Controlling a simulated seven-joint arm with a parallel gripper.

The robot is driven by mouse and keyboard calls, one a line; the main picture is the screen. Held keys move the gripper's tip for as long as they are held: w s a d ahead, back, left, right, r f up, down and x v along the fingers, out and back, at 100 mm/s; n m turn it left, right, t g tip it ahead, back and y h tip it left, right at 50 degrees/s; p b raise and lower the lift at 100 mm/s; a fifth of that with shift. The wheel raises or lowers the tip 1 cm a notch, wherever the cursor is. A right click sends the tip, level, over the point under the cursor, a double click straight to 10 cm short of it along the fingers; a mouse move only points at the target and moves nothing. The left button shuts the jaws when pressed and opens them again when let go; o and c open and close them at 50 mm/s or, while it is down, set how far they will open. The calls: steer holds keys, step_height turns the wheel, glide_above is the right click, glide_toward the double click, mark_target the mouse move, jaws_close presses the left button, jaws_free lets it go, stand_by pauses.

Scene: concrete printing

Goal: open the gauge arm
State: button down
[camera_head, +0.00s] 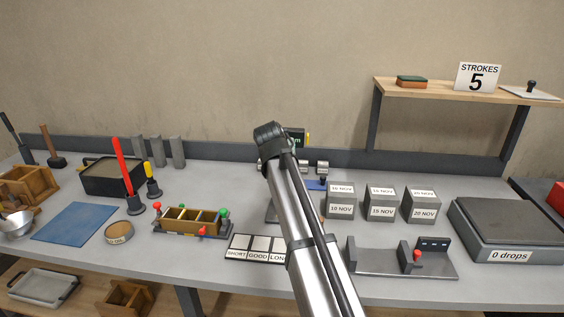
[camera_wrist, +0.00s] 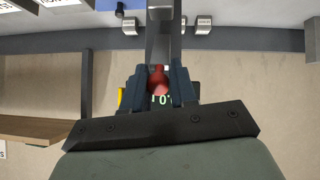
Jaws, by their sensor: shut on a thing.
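In the wrist view, my gripper (camera_wrist: 160,88) has its two dark fingers closed around a red knob (camera_wrist: 157,78). The gauge's green display digits (camera_wrist: 161,100) show just below the knob, partly covered by the fingers. A grey metal upright (camera_wrist: 160,38) stands behind the knob, and a yellow part (camera_wrist: 122,97) shows beside the left finger. In the head view, the gauge's dark display (camera_head: 297,137) peeks out right of my wrist at the back of the table. My own arm hides the knob, the fingertips and most of the gauge there.
Labelled grey blocks (camera_head: 382,203), a grey fixture with a red knob (camera_head: 416,257) and a scale (camera_head: 508,225) stand to the right. A wooden mould (camera_head: 192,221) and a label board (camera_head: 257,248) lie left of my arm. A shelf (camera_head: 440,88) overhangs the back right.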

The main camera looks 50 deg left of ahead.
steer(key=shift+w+a+r, duration=0.2)
steer(key=shift+w+r, duration=0.3)
steer(key=shift+w, duration=0.2)
steer(key=c, duration=1)
jaws_free()
steer(key=shift+s, duration=0.1)
steer(key=shift+s+d+r, duration=0.2)
steer(key=shift+s+r, duration=0.1)
steer(key=shift+s, duration=0.1)
steer(key=v, duration=1.2)
steer(key=shift+s+d+r, duration=0.15)
steer(key=shift+s+d, duration=0.05)
